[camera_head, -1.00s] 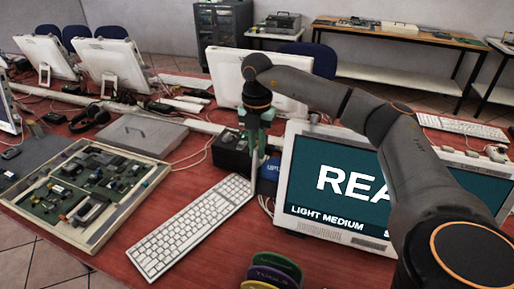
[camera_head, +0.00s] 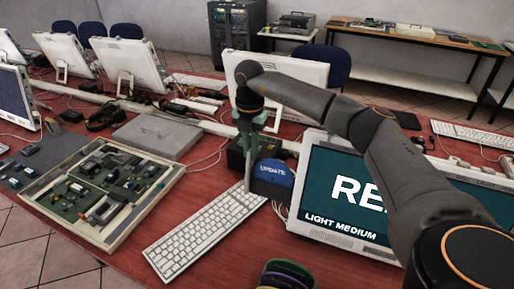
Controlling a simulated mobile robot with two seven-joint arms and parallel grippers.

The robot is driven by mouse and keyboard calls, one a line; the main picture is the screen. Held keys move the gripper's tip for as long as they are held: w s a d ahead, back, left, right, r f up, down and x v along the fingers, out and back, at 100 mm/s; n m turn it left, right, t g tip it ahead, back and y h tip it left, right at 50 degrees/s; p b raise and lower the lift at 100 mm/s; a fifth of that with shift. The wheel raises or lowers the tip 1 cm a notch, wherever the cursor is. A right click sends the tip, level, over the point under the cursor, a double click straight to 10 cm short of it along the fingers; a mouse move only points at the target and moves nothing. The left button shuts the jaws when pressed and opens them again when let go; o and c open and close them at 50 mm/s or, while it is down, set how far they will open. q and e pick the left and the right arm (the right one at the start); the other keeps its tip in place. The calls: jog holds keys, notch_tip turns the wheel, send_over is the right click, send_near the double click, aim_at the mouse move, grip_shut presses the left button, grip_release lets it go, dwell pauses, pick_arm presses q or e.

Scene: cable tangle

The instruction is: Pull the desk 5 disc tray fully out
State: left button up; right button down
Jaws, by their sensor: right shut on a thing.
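A dark box (camera_head: 236,157), which looks like the disc drive, stands behind the white keyboard on the red desk. A blue disc marked UPDATE (camera_head: 271,181) shows beside it, in front of the monitor. My right gripper (camera_head: 248,186) reaches down in front of the box, at the disc's left edge. It is shut on what appears to be the disc tray, which is mostly hidden by the fingers and disc. I cannot tell exactly how far the tray is out. My left gripper is not in view.
The keyboard (camera_head: 205,228) lies close below the gripper. A monitor (camera_head: 345,190) reading "LIGHT MEDIUM" stands at right, behind my right arm. Coloured round items (camera_head: 287,272) sit at the front edge. A tray of circuit boards (camera_head: 110,190) lies at left.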

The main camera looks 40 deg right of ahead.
jog(key=c, duration=1.2)
grip_release()
jog(key=shift+s, duration=0.1)
jog(key=shift+o, duration=0.2)
notch_tip(320, 180, up, 13)
jog(key=shift+f, duration=0.15)
jog(key=shift+f, duration=0.1)
